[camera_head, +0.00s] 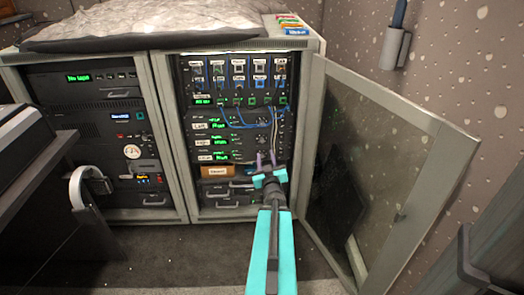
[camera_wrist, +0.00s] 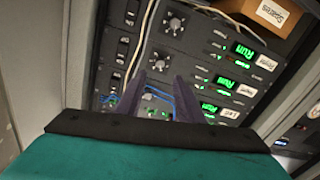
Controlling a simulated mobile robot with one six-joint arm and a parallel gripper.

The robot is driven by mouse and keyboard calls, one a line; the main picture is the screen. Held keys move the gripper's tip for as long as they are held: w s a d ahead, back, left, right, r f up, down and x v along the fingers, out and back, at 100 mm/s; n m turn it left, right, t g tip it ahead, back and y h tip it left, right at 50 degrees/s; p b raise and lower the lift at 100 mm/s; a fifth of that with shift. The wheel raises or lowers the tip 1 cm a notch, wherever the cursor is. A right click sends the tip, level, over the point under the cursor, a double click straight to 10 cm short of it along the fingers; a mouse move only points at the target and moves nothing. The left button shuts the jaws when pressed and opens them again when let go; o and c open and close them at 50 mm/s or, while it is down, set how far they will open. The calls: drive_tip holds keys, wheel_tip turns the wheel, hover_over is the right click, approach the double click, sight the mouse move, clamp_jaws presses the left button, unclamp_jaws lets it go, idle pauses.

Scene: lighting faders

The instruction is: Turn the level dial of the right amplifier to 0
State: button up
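The right-hand rack (camera_head: 186,150) holds stacked amplifiers with green displays and white labels. The middle one, labelled "Right" (camera_head: 203,142) as far as I can read, appears upside down in the wrist view, with a lit display (camera_wrist: 230,82). A round dial with marks around it (camera_wrist: 160,62) sits on that row; its pointer setting is too small to read. My gripper (camera_head: 266,159) is in front of the lower right of the rack. Its two dark fingers (camera_wrist: 160,95) are apart with nothing between them, just below the dial in the wrist view. Contact is not visible.
Another dial (camera_wrist: 172,22) is on the neighbouring amplifier. Blue cables (camera_head: 235,115) and a pale cable (camera_wrist: 140,40) hang across the rack front. A cardboard box (camera_head: 217,171) lies below the amplifiers. The glass door (camera_head: 375,150) stands open at right.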

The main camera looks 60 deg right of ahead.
sight(262, 141)
drive_tip(key=shift+w+d+f+b, duration=0.1)
drive_tip(key=shift+w+d+b, duration=0.2)
drive_tip(key=shift+b, duration=0.8)
drive_tip(key=shift+b+x, duration=1.65)
drive_tip(key=shift+x, duration=2.5)
